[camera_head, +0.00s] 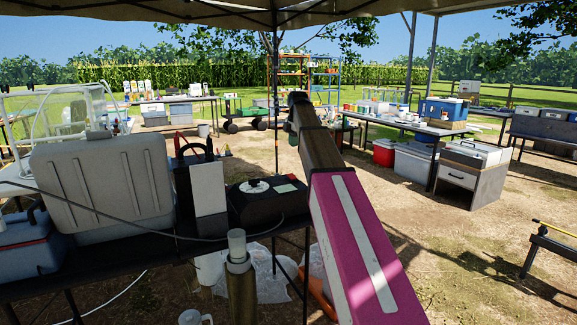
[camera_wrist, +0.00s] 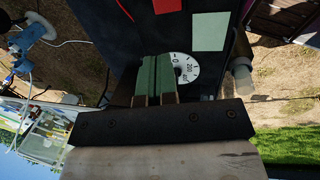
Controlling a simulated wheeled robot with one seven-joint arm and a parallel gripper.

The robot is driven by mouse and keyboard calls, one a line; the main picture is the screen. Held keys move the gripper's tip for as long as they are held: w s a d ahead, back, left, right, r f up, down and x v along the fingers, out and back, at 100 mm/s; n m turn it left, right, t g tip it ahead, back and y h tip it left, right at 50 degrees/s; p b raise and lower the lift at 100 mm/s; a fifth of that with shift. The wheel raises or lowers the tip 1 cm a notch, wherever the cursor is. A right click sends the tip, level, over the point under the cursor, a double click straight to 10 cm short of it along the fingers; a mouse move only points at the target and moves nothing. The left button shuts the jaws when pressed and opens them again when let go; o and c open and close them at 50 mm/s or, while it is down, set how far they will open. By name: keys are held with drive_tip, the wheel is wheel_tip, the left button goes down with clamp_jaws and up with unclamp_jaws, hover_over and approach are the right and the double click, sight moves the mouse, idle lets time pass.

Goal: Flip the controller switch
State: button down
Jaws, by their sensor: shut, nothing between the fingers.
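The controller is a black box (camera_head: 265,203) on the dark table at the left in the head view, with a white round dial, a dark knob, and red and green patches on top. In the wrist view its dark face (camera_wrist: 150,40) fills the upper middle, with the white dial (camera_wrist: 186,68) marked with numbers. My gripper (camera_wrist: 158,60) is shut and empty, its green-padded fingers over the face just left of the dial. I cannot tell whether they touch. No switch lever stands out; the fingers hide part of the face. In the head view my arm hides the gripper.
A large grey case (camera_head: 103,185) stands left of the controller, with a white panel (camera_head: 209,188) between. A cable runs along the table front. A pale-capped pipe (camera_head: 240,270) rises before the table. Open dirt ground lies to the right, with a laden table (camera_head: 425,128) farther back.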

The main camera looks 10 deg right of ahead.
sight(292, 176)
drive_tip(key=shift+d, duration=0.1)
drive_tip(key=f, duration=0.4)
drive_tip(key=w+f, duration=0.1)
drive_tip(key=f, duration=0.4)
drive_tip(key=w+a+f, duration=0.1)
drive_tip(key=f, duration=0.3)
drive_tip(key=shift+w+f, duration=0.25)
drive_tip(key=shift+f, duration=0.15)
drive_tip(key=shift+w+f, duration=0.1)
drive_tip(key=shift+f, duration=0.15)
drive_tip(key=shift+s+d, duration=0.3)
drive_tip(key=shift+s, duration=0.55)
drive_tip(key=shift+r, duration=0.1)
drive_tip(key=shift+w+r, duration=0.1)
